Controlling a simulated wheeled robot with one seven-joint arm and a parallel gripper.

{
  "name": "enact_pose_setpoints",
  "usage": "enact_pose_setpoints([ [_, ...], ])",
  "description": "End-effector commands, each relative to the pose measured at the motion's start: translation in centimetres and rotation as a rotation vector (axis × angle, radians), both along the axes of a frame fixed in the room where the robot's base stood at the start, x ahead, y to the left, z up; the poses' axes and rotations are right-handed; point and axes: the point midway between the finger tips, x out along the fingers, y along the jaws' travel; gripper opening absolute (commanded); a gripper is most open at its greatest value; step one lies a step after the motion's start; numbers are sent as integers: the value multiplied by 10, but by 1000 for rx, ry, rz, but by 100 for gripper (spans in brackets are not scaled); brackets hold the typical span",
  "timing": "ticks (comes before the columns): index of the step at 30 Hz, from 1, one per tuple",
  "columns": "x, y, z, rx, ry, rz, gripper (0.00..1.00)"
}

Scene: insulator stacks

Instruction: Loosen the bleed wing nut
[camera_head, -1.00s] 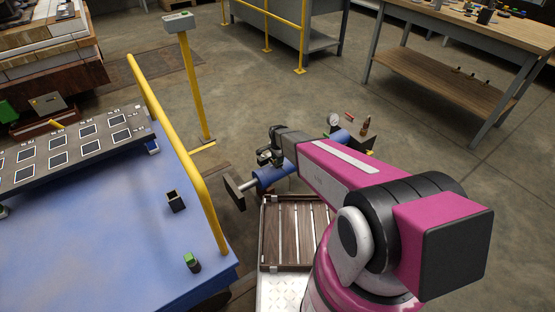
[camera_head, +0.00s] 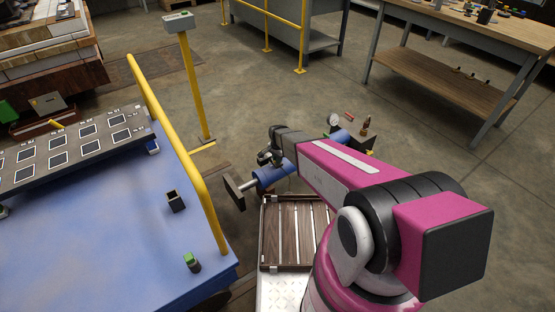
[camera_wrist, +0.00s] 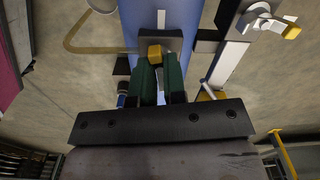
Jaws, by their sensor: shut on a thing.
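The blue cylinder (camera_head: 270,177) lies between the blue cart and my arm in the head view, with a bare rod and a dark end plate on its left end. Its blue body (camera_wrist: 190,12) fills the top middle of the wrist view. There the brass-yellow wing nut (camera_wrist: 155,52) sits at a dark block on the cylinder. My gripper (camera_wrist: 158,66) has its two green-padded fingers closed around the nut, which shows between the tips. In the head view my gripper (camera_head: 268,158) is small beside the cylinder, and the nut is hidden.
A gauge (camera_head: 334,120) and a brass fitting (camera_head: 365,126) stand at the cylinder's far end. A slatted crate (camera_head: 295,232) lies below. The blue cart (camera_head: 110,230) with a yellow rail (camera_head: 180,150) is to the left. A wooden workbench (camera_head: 470,27) stands back right. Open floor lies between.

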Motion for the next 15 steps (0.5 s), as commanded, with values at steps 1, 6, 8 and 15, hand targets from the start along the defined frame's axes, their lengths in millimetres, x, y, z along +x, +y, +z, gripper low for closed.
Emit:
enact_pose_setpoints([
  [1, 0, 0, 0, 0, 0, 41, 0],
  [6, 0, 0, 0, 0, 0, 200, 0],
  [8, 0, 0, 1, 0, 0, 257, 0],
  [15, 0, 0, 1, 0, 0, 485, 0],
])
